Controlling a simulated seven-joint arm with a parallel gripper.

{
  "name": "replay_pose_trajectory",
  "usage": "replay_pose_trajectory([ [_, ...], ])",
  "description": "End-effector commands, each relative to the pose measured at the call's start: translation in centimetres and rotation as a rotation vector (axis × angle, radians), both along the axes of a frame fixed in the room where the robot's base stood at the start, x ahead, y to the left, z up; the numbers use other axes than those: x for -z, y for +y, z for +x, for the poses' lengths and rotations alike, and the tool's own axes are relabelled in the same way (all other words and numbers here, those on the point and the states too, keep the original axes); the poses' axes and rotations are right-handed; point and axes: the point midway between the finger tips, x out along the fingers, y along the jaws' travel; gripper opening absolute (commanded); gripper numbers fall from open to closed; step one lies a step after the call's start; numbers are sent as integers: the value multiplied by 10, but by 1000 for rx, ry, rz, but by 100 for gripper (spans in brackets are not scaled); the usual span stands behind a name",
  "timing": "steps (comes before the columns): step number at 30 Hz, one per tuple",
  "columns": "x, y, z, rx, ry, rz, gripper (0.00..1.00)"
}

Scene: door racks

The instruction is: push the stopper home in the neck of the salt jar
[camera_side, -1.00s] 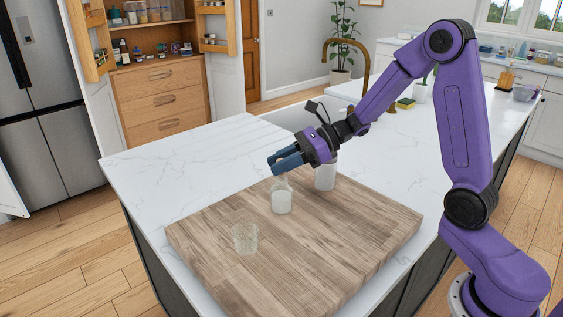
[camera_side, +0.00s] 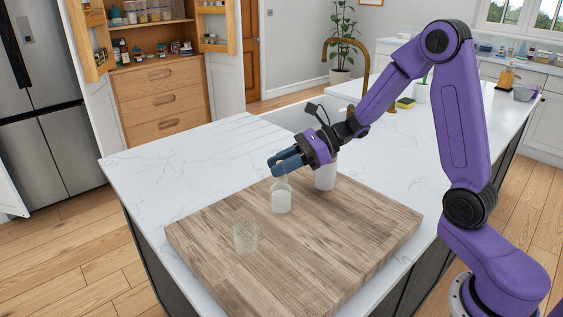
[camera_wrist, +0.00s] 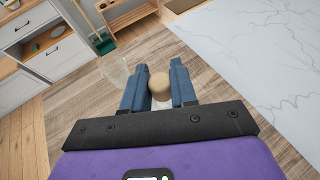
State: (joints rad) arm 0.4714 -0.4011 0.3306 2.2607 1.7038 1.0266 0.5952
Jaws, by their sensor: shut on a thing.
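The salt jar (camera_side: 281,200) is a clear bottle with white contents, standing upright on the wooden board. My gripper (camera_side: 276,167) is directly above its neck, with the blue fingers angled down to the left. In the wrist view, the tan, cork-like stopper (camera_wrist: 159,86) sits between the two fingertips, and my gripper is shut on it. A pale bit of the jar (camera_wrist: 161,104) shows just below the stopper. The fingers hide the stopper and the jar's mouth in the side view, so I cannot tell how deep the stopper sits.
An empty clear glass (camera_side: 245,238) stands on the board (camera_side: 330,245), in front and left of the jar. A white cylinder (camera_side: 325,178) stands close behind the jar on the right, under my wrist. The board's front and right side are clear.

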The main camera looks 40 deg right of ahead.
Motion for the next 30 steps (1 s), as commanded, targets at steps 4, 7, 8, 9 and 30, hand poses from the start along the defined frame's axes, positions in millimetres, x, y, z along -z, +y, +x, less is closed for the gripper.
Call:
replay_pose_trajectory([
  [4,4,0,0,-1,1,1,0],
  [7,6,0,0,0,2,1,0],
  [8,6,0,0,-1,1,1,0],
  [9,7,0,0,-1,1,1,0],
  [30,16,0,0,0,0,0,57],
])
